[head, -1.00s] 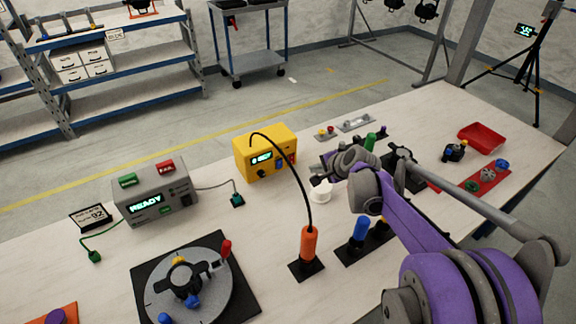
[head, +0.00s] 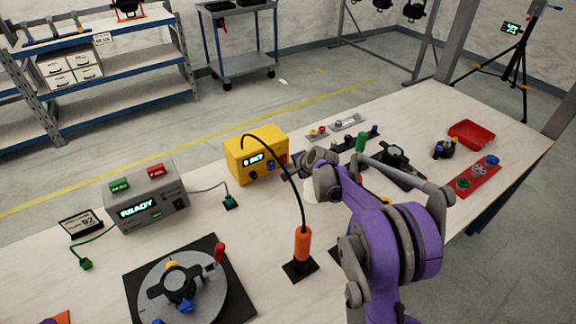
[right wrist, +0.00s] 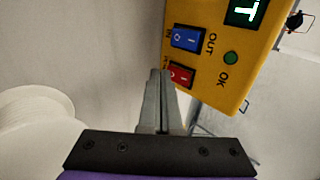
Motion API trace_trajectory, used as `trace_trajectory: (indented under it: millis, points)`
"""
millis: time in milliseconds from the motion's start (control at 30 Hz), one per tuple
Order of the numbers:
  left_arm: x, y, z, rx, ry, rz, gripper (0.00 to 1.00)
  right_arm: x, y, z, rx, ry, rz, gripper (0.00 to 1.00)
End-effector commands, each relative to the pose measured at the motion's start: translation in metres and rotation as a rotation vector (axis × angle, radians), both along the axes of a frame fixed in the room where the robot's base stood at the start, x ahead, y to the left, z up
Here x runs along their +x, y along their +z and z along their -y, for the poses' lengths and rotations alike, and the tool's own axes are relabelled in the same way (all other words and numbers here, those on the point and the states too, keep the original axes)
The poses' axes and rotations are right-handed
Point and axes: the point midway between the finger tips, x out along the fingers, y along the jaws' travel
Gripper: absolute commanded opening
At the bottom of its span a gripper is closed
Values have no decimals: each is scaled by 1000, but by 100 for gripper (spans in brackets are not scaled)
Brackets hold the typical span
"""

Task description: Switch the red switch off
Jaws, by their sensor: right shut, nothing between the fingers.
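The yellow box (head: 240,166) stands on the bench in the head view, with a lit display and a row of controls on its front. In the right wrist view, the red switch (right wrist: 181,76) is on the front of this box, below a blue switch (right wrist: 188,40). My right gripper (right wrist: 160,74) is shut and empty, its fingertips close beside the red switch; I cannot tell whether they touch it. In the head view the right gripper (head: 293,163) is at the box's right front. Which way the red switch is tipped is unclear. My left gripper is out of view.
A white spool (right wrist: 35,122) stands beside the right gripper. An orange-handled tool (head: 302,243) with a black cable rises in front of the box. A grey READY box (head: 146,192) stands to the left. A red tray (head: 470,134) lies at the far right.

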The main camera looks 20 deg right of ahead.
Motion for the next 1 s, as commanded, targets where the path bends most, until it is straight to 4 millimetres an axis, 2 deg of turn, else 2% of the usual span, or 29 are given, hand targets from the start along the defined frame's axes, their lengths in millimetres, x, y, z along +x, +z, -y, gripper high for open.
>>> trace_trajectory:
  millis: [200,600,1000]
  points:
    - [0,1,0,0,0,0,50,11,-1,-1,-1,-1,1,0]
    - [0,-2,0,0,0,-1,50,15,-4,-2,-1,-1,0,0]
    - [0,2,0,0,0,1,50,15,3,-2,-1,-1,1,0]
